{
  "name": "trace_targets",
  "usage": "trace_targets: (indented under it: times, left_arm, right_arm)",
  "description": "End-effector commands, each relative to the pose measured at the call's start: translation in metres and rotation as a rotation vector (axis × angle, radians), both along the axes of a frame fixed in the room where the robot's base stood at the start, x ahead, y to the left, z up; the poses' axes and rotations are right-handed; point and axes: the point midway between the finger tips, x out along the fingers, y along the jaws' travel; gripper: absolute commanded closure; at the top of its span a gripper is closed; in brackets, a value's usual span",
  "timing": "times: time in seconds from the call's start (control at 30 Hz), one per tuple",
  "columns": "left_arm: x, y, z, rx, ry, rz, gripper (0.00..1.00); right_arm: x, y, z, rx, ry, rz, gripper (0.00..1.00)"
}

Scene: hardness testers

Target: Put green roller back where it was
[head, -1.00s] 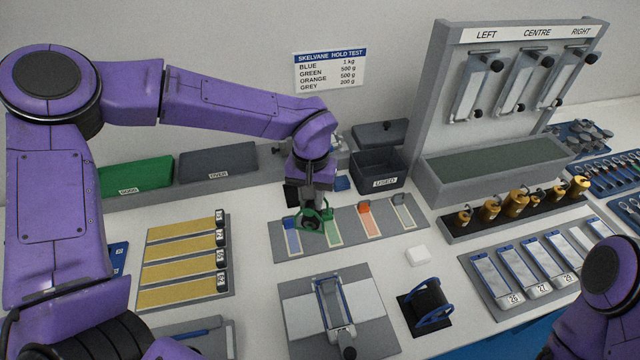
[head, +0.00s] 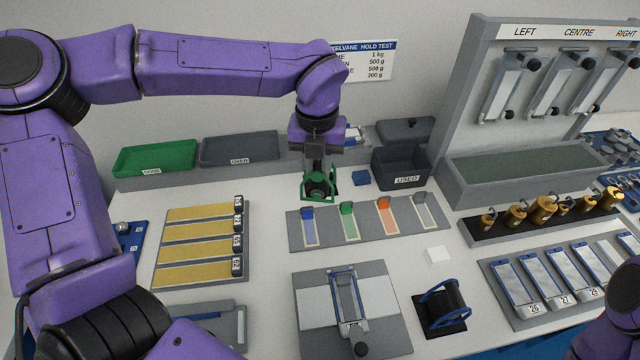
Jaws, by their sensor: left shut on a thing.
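My left gripper (head: 319,172) points down and is shut on the green roller (head: 306,189), which has a green frame and a dark middle. It holds the roller just behind the left end of a grey board (head: 296,236). Whether the roller touches the table I cannot tell. The board bears four strips with coloured blocks at their far ends, among them a green block (head: 347,208). A blue-framed roller (head: 440,305) stands on a black pad at the front. My right gripper is out of view; only part of my right arm shows at bottom right.
A dark USED bin (head: 400,168) and a small blue block (head: 361,178) stand right of the held roller. Green (head: 155,158) and dark (head: 240,149) trays lie at the back left. A tall grey rack (head: 462,120) stands at right. A white block (head: 437,254) lies before the board.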

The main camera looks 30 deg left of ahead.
Motion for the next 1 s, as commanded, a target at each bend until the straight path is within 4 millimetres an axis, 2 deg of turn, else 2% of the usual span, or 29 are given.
trace_targets:
  times: [0.1, 0.2, 0.27, 0.37, 0.57, 0.7, 1.0]
  left_arm:
    - [-0.001, 0.001, 0.005, 0.000, -0.006, 0.187, 1.00]
    - [0.002, 0.003, 0.006, 0.000, -0.004, 0.264, 1.00]
    - [0.009, 0.007, 0.004, 0.000, -0.003, 0.280, 1.00]
    - [0.031, 0.017, -0.005, 0.002, 0.000, 0.282, 1.00]
    - [0.081, 0.040, -0.029, 0.004, 0.000, 0.280, 1.00]
    - [0.104, 0.051, -0.062, 0.002, 0.001, 0.279, 1.00]
    - [0.126, 0.060, -0.100, 0.002, -0.001, 0.275, 1.00]
  right_arm:
    - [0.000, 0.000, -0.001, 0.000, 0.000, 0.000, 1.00]
    - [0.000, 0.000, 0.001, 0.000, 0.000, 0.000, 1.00]
    - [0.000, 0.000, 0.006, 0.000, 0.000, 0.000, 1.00]
    - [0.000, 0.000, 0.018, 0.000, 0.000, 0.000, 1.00]
    - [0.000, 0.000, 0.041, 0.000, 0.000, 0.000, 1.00]
    - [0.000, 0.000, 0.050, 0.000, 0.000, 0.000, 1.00]
    - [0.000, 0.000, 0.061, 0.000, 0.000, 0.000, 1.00]
